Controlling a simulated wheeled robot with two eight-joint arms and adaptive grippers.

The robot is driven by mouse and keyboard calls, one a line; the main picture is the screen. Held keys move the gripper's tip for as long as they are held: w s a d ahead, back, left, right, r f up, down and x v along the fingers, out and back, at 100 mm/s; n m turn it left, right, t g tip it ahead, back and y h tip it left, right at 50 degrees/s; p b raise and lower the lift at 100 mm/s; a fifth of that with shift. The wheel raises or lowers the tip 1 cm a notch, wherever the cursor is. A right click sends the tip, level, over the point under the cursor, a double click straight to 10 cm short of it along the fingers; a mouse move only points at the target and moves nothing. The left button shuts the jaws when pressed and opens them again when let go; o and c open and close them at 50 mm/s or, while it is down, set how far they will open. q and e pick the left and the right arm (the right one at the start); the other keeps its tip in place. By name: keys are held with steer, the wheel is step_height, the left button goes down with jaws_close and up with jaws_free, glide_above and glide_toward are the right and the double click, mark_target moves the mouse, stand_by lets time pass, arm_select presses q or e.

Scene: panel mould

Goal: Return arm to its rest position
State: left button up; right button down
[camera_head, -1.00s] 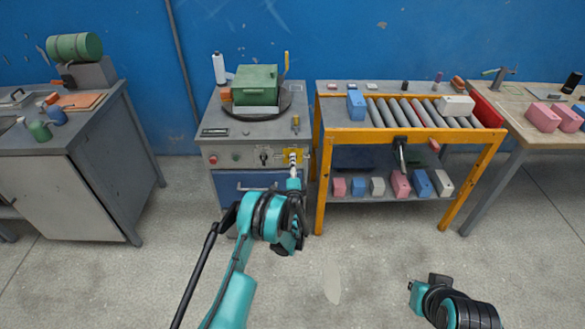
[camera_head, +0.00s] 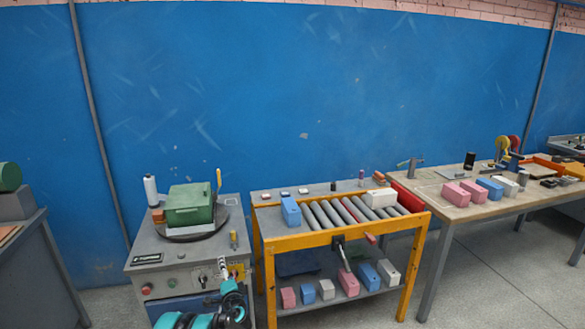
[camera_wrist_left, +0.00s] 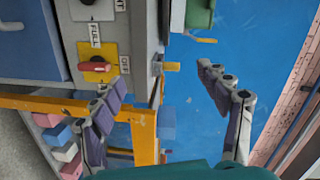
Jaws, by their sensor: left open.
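My left arm (camera_head: 195,320) reaches up from the bottom of the head view, in front of the grey machine cabinet (camera_head: 150,262). My left gripper (camera_head: 223,268) is at the cabinet's front right corner. In the left wrist view the gripper (camera_wrist_left: 160,76) has its two fingers spread with nothing between them. A red switch on a yellow plate (camera_wrist_left: 95,66) is just left of the fingers, apart from them. My right gripper is out of view.
A green box (camera_head: 190,204) sits on a round plate on the cabinet. An orange roller table (camera_head: 262,285) stands close to the right, with coloured blocks on its lower shelf. A wooden table (camera_head: 440,212) is further right. Grey floor (camera_head: 475,285) is clear at the right front.

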arm_select(q)
steer(key=s+a+r+n+g, duration=0.1)
steer(key=s+r+n+g, duration=0.25)
steer(key=s+r, duration=0.5)
steer(key=s+r+n+g, duration=0.2)
steer(key=s+r+n, duration=0.3)
steer(key=s, duration=0.7)
steer(key=s+d+f+n+g+h, duration=0.1)
steer(key=s+d+f+h, duration=0.1)
steer(key=s, duration=1.1)
steer(key=s+d+f+n+g+h, duration=0.1)
steer(key=s+d+h, duration=0.3)
steer(key=s, duration=0.9)
steer(key=shift+s+d+f+g, duration=0.4)
steer(key=shift+d+f+g, duration=0.15)
steer(key=shift+d, duration=0.7)
steer(key=shift+n, duration=0.25)
